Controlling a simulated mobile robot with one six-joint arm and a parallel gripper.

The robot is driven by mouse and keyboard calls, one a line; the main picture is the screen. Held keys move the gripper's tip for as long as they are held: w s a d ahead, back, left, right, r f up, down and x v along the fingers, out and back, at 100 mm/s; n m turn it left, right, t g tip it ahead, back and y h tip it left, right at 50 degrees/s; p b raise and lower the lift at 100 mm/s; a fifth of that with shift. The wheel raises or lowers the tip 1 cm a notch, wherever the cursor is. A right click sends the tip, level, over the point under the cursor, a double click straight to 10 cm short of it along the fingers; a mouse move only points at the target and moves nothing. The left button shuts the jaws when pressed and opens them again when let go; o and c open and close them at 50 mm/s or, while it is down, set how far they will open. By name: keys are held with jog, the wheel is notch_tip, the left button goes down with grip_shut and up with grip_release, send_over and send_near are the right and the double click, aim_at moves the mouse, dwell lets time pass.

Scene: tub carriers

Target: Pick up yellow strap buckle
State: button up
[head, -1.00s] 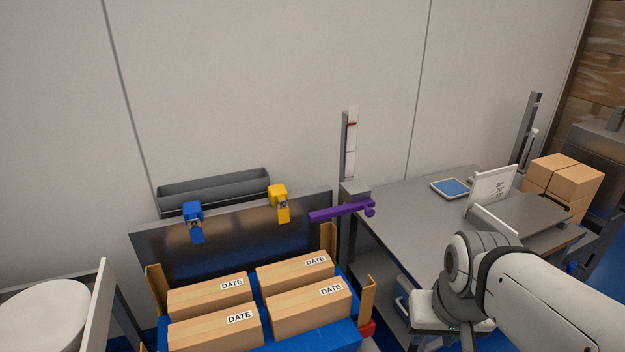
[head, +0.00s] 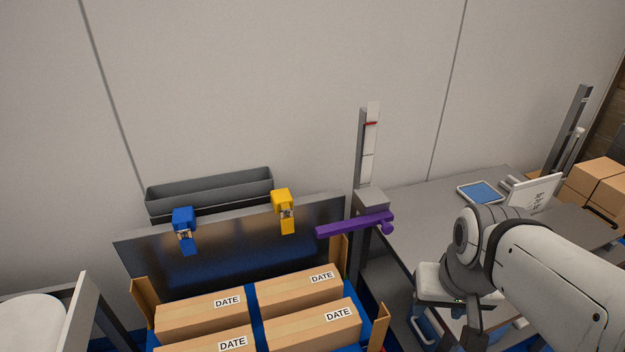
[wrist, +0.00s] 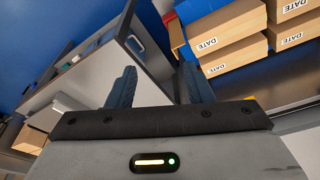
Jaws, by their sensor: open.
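The yellow strap buckle (head: 284,211) hangs over the top edge of a dark upright panel (head: 240,240) in the head view, left of a purple bar. A blue buckle (head: 184,231) hangs on the same panel farther left. My gripper (wrist: 158,85) shows in the wrist view with its two dark fingers apart and nothing between them. In the head view my arm is at the lower right, well to the right of the yellow buckle. The fingertips are hidden or out of frame there.
Cartons marked DATE (head: 300,289) sit in front of the panel. A purple bar (head: 355,224) juts out from a grey post right of the yellow buckle. A grey trough (head: 210,190) is behind the panel. A grey table (head: 430,205) stands at the right with a blue-screened tablet (head: 480,193).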

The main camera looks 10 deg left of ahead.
jog(key=shift+o, duration=1.4)
jog(key=w+a+r+n+p, duration=0.1)
jog(key=w+a, duration=0.3)
jog(key=w, duration=0.7)
jog(key=shift+a+r, duration=0.3)
jog(key=shift+r, duration=0.2)
jog(key=n+t+y+p, duration=0.1)
jog(key=n+y+p, duration=0.1)
jog(key=n+p, duration=0.2)
send_near(287, 218)
jog(key=f, duration=0.3)
jog(key=shift+w+a, duration=0.1)
jog(key=shift+a, duration=0.2)
jog(key=shift+t, duration=0.3)
jog(key=shift+p+x, duration=1.1)
jog(key=shift+x, duration=2.75)
jog(key=shift+w+d, duration=0.1)
jog(key=shift+w, duration=0.05)
jog(key=c, duration=1)
jog(key=shift+c, duration=0.4)
jog(key=shift+r, duration=0.15)
